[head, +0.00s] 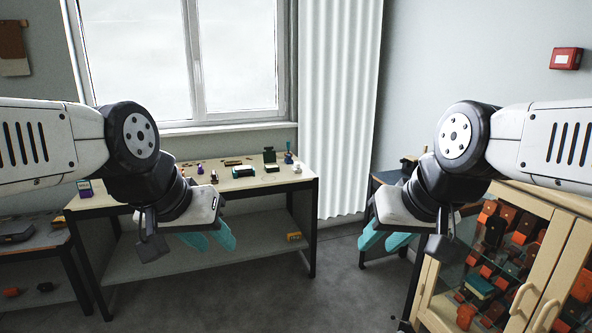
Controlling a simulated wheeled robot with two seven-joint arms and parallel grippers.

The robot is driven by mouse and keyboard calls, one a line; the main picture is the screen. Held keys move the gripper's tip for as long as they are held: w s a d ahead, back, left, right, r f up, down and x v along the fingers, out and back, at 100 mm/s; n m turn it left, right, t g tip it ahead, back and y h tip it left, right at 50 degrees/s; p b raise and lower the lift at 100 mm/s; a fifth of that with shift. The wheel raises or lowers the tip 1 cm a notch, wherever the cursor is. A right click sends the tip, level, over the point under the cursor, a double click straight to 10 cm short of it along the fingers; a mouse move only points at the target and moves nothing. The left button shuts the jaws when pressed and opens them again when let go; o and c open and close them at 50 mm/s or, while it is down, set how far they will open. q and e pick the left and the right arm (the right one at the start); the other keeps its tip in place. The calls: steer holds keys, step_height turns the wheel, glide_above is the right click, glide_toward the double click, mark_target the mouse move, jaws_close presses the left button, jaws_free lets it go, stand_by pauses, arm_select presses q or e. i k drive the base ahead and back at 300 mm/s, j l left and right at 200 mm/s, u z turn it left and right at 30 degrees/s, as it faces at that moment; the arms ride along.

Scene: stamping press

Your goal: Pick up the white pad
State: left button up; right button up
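A wooden-topped table (228,186) stands ahead under the window with several small items on it. A low black-and-white item (243,171) lies near its middle, and a small whitish item (297,168) is at its right end. I cannot tell which, if either, is the white pad. A small dark green press-like device (270,160) stands between them. My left gripper (211,239) hangs in front of the table, its teal fingers apart and empty. My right gripper (385,239) hangs right of the table, also open and empty. Neither touches anything.
A glass-fronted wooden cabinet (567,262) with several orange and dark items stands at the right. A small dark table (383,178) is beside it. Another table (42,240) is at the left. The floor (335,290) between them is clear.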

mark_target(296, 168)
steer(key=i+u, duration=0.1)
steer(key=i, duration=0.4)
steer(key=i+l, duration=0.1)
steer(key=i, duration=0.35)
steer(key=i+u, duration=0.15)
steer(key=i, duration=0.35)
steer(key=i+l, duration=0.2)
steer(key=i, duration=0.25)
steer(key=i+l+u, duration=0.15)
steer(key=i, duration=0.3)
steer(key=i+l+u, duration=0.1)
steer(key=i, duration=0.4)
steer(key=i+l, duration=0.25)
steer(key=i, duration=0.2)
steer(key=u, duration=0.05)
